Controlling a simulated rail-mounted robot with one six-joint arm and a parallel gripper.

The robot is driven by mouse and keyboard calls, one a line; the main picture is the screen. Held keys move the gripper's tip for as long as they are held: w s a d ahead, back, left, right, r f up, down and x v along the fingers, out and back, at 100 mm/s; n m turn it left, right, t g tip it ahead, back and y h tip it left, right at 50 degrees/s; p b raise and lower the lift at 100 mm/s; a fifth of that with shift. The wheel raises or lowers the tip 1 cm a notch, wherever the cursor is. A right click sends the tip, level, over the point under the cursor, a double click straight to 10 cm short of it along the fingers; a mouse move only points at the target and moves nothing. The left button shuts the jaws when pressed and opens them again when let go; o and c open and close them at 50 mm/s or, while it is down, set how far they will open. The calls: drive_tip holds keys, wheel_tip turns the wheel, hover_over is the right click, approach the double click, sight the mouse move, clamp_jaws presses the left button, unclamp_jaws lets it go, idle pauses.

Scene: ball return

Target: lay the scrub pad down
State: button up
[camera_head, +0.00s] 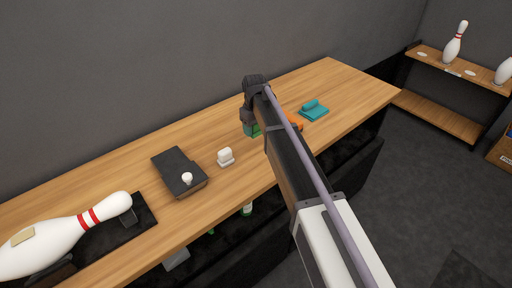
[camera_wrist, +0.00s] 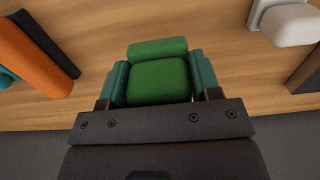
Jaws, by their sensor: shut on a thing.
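My gripper (camera_wrist: 160,82) is shut on a green pad with a raised grip (camera_wrist: 158,80), taken as the scrub pad. Its two teal-padded fingers press on the left and right sides of the pad. In the head view the green pad (camera_head: 252,130) shows only in part beside my arm, over the middle of the wooden counter (camera_head: 205,132). My fingers are mostly hidden there by my arm. I cannot tell whether the pad's underside touches the counter.
A white pad with a grip (camera_head: 226,158) and a black box (camera_head: 179,172) with a white knob lie left. A teal pad (camera_head: 314,111) and an orange object (camera_head: 296,121) lie right. A bowling pin (camera_head: 60,238) lies far left. Bare wood shows behind my gripper.

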sight(255, 145)
wheel_tip(255, 145, down, 6)
drive_tip(key=b, duration=0.4)
drive_tip(key=shift+b, duration=0.35)
drive_tip(key=shift+r+p, duration=0.25)
drive_tip(key=shift+p, duration=0.05)
drive_tip(key=shift+f, duration=0.2)
drive_tip(key=o, duration=0.8)
drive_tip(key=r+p, duration=1)
drive_tip(key=r, duration=0.1)
drive_tip(key=shift+w+r+p, duration=0.1)
drive_tip(key=shift+w+p, duration=0.1)
drive_tip(key=shift+p, duration=0.15)
drive_tip(key=shift+f, duration=0.2)
